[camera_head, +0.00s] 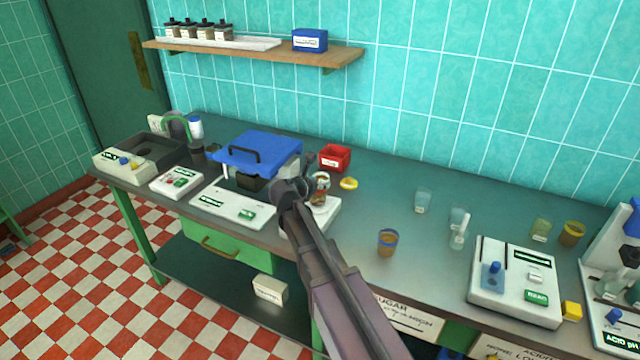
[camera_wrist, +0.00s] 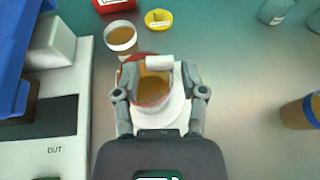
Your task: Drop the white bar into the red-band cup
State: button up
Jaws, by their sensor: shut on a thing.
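The white bar (camera_wrist: 159,62) lies crosswise between the fingertips of my gripper (camera_wrist: 160,68) in the wrist view. My gripper is shut on it, above the red-band cup (camera_wrist: 151,90). The bar cannot be made out there.
Another brown-filled cup (camera_wrist: 121,38) stands close behind. A white machine with a blue lid (camera_head: 258,150) is to the left. A blue-rimmed cup (camera_head: 388,242) stands right, with clear counter between.

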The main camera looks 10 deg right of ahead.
jog(key=o, duration=0.8)
dwell(0.4)
